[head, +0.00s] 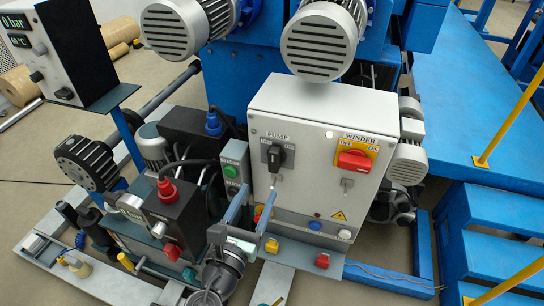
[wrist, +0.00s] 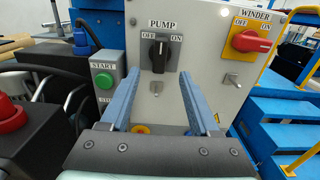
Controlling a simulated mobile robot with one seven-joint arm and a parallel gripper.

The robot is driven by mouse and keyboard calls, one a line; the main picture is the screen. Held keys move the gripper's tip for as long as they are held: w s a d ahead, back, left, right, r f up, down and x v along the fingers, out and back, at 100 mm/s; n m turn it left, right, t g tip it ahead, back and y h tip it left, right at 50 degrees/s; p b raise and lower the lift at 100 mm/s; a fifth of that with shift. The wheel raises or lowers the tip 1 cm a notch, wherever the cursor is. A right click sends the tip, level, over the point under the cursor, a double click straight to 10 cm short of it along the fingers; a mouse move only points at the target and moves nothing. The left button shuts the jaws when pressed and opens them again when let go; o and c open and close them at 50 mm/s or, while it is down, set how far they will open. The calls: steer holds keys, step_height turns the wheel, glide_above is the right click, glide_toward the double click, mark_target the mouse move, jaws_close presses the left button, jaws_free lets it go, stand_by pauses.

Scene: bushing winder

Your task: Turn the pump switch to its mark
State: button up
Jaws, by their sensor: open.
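The pump switch (head: 275,158) is a black knob on a grey plate under the word PUMP, on the front of a light grey control box (head: 313,115). In the wrist view the knob (wrist: 158,56) stands about upright between the OFF label on the left and the ON label on the right. My gripper (head: 261,188) is open and empty, in front of the box and just below the switch. In the wrist view its two blue fingers (wrist: 160,74) reach toward the panel, one on each side below the knob, apart from it.
A red winder switch (head: 354,160) on a yellow plate sits right of the pump switch. A small metal latch (wrist: 156,88) is below the knob. A green start button (wrist: 104,81) box stands close on the left. Blue steps (head: 500,250) are at the right.

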mark_target(273, 162)
steer(key=b+x, duration=0.2)
steer(key=x, duration=0.8)
steer(key=shift+w+d+b, duration=0.1)
steer(key=shift+w+b, duration=0.2)
steer(key=shift+w, duration=0.05)
steer(key=shift+c, duration=0.3)
jaws_close()
